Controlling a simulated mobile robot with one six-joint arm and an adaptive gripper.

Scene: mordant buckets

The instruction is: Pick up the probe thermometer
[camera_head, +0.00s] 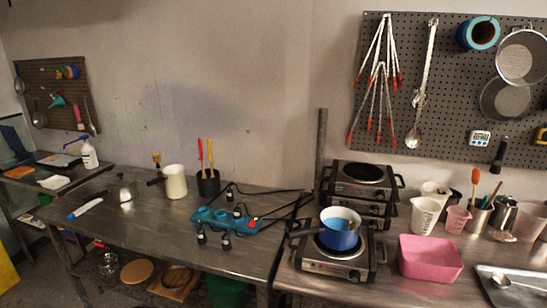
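I cannot tell for sure which thing is the probe thermometer. A slim white and blue object (85,208) lies flat near the front left of the left steel bench (150,222); it may be the probe thermometer, but it is too small to be certain. A small white device with a blue display (480,138) hangs on the right pegboard (440,100), with a dark, narrow object (499,155) beside it. My gripper is not in view.
A blue power strip (225,220) with black plugs and cables lies on the left bench, near a black cup of tools (208,183) and a cream jug (175,182). Hot plates, a blue pot (339,236) and a pink tub (430,258) crowd the right bench.

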